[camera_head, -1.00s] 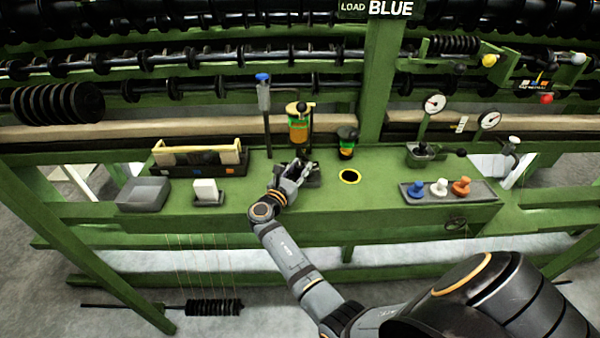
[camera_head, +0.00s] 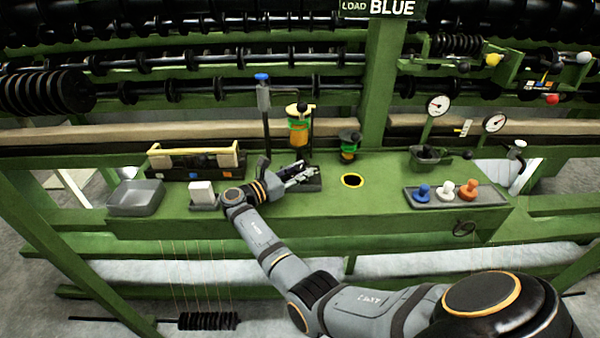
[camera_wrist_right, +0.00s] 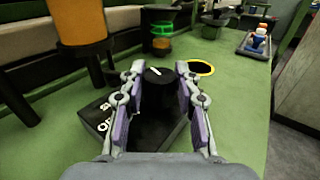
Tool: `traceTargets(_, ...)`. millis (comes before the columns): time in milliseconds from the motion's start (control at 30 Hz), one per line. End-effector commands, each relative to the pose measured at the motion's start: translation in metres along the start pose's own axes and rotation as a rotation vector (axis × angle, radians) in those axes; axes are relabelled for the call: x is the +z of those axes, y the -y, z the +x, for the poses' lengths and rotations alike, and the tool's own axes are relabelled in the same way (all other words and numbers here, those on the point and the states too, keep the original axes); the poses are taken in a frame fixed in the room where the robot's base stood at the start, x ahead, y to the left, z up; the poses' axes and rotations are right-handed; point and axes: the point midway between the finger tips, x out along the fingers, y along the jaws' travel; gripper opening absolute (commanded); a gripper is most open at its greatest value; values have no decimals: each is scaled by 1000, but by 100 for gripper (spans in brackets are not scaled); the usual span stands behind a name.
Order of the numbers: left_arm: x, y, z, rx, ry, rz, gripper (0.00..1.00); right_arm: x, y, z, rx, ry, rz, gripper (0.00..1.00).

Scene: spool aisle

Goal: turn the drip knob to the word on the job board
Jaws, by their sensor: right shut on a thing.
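The drip knob (camera_wrist_right: 158,76) is black with a short white pointer line, which points away from my wrist and slightly left in the wrist view. My right gripper (camera_wrist_right: 157,80) is shut on it, one finger on each side. The knob sits on a black box (camera_wrist_right: 97,118) with white lettering; only parts of the words show, the rest is hidden by the fingers. In the head view my right gripper (camera_head: 303,179) reaches in from the left over the box. The job board (camera_head: 380,8) at the top reads "LOAD BLUE". My left gripper is not in view.
An orange-filled cup (camera_head: 299,128) stands behind the box, with a smaller black and green cup (camera_head: 349,146) to the right. A yellow-ringed hole (camera_head: 352,180) and a tray (camera_head: 455,197) of coloured knobs lie further right. A grey bin (camera_head: 136,198) is left.

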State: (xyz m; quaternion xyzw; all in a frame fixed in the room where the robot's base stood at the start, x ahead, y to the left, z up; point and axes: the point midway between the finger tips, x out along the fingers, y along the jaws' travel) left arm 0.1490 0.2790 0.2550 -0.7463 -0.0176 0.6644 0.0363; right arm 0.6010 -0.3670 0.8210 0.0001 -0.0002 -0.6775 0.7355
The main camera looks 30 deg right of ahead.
Motion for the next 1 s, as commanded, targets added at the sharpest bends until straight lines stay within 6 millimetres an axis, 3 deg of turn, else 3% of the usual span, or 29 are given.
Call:
traceTargets(233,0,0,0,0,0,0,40,0,0,0,1,0,1,0)
traceTargets(267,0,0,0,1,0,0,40,0,0,0,1,0,1,33)
traceTargets(433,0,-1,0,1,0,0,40,0,0,0,1,0,0,56)
traceTargets(767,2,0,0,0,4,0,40,0,0,-4,2,-1,-1,56)
traceTargets(1000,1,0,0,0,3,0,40,0,0,-46,2,-3,-1,56)
